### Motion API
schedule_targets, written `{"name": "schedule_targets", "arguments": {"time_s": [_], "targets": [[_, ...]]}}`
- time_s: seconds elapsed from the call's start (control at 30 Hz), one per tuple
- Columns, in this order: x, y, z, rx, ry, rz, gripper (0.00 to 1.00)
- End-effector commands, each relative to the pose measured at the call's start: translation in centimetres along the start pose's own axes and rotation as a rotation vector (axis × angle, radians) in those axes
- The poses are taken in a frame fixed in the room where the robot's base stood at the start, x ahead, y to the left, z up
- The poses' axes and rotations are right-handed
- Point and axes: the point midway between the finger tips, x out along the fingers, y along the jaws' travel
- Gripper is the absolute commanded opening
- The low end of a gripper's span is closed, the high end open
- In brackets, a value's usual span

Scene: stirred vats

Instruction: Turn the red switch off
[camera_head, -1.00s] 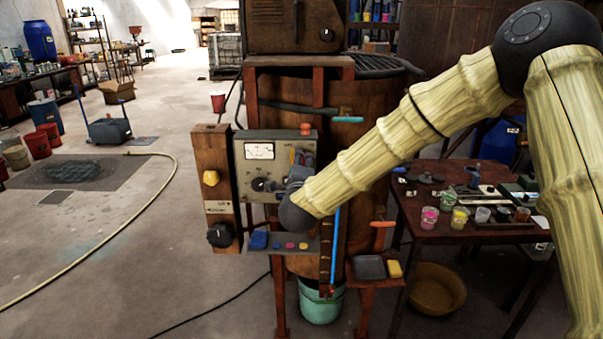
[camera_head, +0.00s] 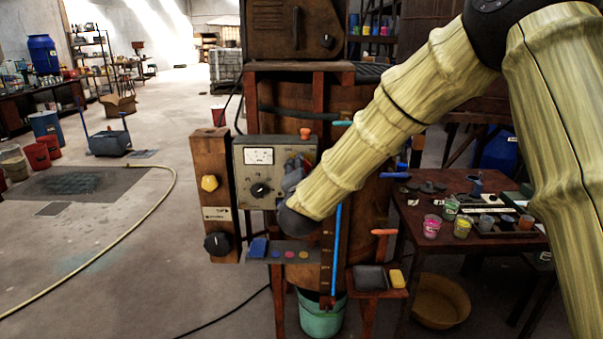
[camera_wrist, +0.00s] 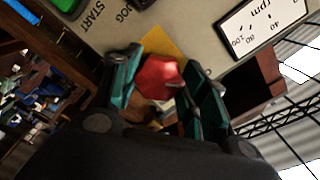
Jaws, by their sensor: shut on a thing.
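The red switch (camera_wrist: 158,78) is a faceted red knob in front of a yellow plate (camera_wrist: 163,42) on the grey control panel (camera_wrist: 200,20). In the wrist view my gripper (camera_wrist: 159,62) has its teal fingers on both sides of the red switch and is shut on it. In the head view my gripper (camera_head: 293,174) is at the right part of the panel (camera_head: 250,190), and my forearm and wrist hide part of it. The red switch cannot be made out clearly in the head view.
The panel carries a white meter (camera_head: 259,156) and a black dial (camera_head: 260,190). A wooden board (camera_head: 211,180) stands left. A cluttered table (camera_head: 470,250) stands right.

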Motion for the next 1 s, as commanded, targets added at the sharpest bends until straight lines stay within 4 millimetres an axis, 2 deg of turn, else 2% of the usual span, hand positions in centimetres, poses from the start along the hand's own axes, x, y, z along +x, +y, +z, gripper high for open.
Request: {"name": "schedule_targets", "arguments": {"time_s": [0.3,0.73,0.77,0.8,0.87,1.0], "targets": [[-0.07,0.15,0.14,-0.079,-0.003,0.002,0.2],[-0.08,0.19,0.15,-0.087,-0.003,0.002,0.2],[-0.08,0.19,0.15,-0.087,-0.003,0.002,0.47],[-0.08,0.19,0.15,-0.087,-0.003,0.002,0.55],[-0.07,0.18,0.13,-0.087,-0.003,0.002,0.66],[-0.05,0.13,0.07,-0.086,-0.002,0.001,0.66]]}}
